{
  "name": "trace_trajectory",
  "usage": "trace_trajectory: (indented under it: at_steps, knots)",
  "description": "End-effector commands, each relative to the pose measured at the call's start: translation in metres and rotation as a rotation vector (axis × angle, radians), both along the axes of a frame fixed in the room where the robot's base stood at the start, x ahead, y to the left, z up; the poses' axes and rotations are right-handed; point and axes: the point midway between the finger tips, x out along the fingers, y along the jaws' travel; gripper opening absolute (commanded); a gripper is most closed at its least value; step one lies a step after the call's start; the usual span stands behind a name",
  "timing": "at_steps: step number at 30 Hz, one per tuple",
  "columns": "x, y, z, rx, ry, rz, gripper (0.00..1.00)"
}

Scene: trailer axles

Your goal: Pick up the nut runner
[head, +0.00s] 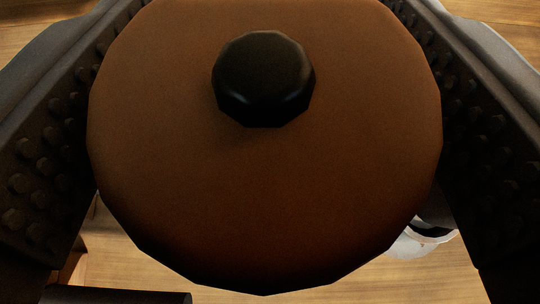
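A large brown, many-sided round face (265,200) with a black knob (263,78) on it fills the middle of the view. It may be the near end of the nut runner, but the rest of its body is hidden behind this face. My gripper (268,110) has one dark studded finger on each side of it. The round face overlaps the inner edge of both fingers and sits about midway between them. I cannot tell whether the fingers press on it or stand just clear of it.
A light wooden surface (300,290) shows below and at the upper corners. A white round thing with a dark opening (422,240) is partly hidden at the lower right. A dark bar-like thing (120,296) lies at the lower left edge.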

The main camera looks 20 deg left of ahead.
Motion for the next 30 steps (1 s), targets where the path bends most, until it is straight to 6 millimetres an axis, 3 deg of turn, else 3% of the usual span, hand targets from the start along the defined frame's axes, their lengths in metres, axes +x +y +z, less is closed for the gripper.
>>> trace_trajectory:
  at_steps: [1,6,17,23,30]
  knots:
    - [0.0,0.0,0.0,0.0,0.0,0.0,0.44]
    - [0.0,0.0,0.0,0.0,0.0,0.0,0.0]
    - [0.0,-0.001,0.004,0.001,-0.002,-0.001,0.0]
    - [0.0,0.0,0.03,0.002,-0.007,0.0,0.0]
    - [0.001,0.0,0.075,0.003,-0.011,-0.002,0.0]
